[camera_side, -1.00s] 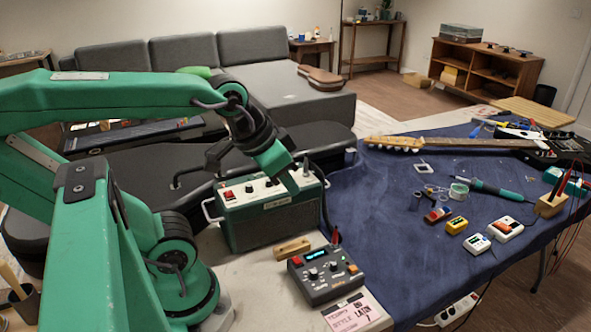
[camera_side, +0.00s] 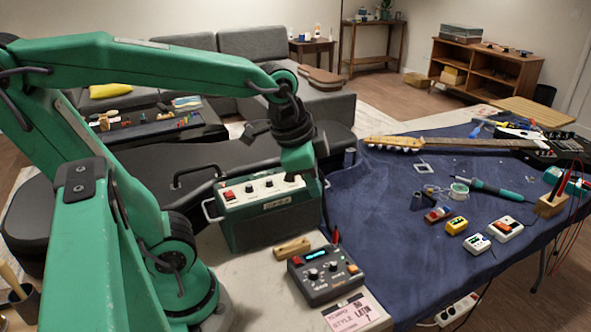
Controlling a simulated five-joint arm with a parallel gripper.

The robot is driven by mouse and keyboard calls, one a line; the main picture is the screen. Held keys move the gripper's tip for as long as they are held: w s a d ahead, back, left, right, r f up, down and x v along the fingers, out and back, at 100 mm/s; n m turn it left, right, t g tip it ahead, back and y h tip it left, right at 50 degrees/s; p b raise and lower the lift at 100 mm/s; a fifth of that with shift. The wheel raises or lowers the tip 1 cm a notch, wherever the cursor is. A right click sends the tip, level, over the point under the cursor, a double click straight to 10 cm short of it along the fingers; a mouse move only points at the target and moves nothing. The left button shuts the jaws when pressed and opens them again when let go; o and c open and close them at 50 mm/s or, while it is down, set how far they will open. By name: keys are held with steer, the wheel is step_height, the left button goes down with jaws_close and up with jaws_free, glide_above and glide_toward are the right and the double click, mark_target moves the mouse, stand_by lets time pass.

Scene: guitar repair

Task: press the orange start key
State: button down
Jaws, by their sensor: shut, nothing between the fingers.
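A dark grey control box (camera_side: 325,276) with a lit blue display, several knobs and a red key (camera_side: 297,261) sits on the pale bench top near the front. A small orange key (camera_side: 352,268) is at the right side of its top face. My gripper (camera_side: 294,177) points down at the back right of the green amplifier box, up and behind the control box in the picture. It is shut and empty, clear of the orange key. Whether its tips touch the amplifier cannot be told.
The green amplifier box (camera_side: 268,219) with knobs and a red switch stands behind the control box. A wooden block (camera_side: 292,248) lies between them. A pink card (camera_side: 352,313) lies in front. A blue cloth (camera_side: 400,240) to the right bears a guitar (camera_side: 460,146), soldering iron and several small pedals.

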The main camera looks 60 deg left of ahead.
mark_target(353, 268)
steer(key=w+d+f+m+g, duration=0.3)
steer(key=w+d+f+m, duration=0.2)
steer(key=w+m, duration=0.3)
steer(key=shift+w+f+m+g, duration=0.2)
steer(key=shift+m+g, duration=0.2)
steer(key=shift+m, duration=1.6)
steer(key=shift+f, duration=0.15)
step_height(353, 268, down, 14)
steer(key=shift+r, duration=0.15)
steer(key=shift+s+f, duration=0.15)
steer(key=shift+f, duration=0.85)
steer(key=shift+r, duration=0.15)
step_height(353, 268, up, 14)
steer(key=shift+w+r, duration=0.25)
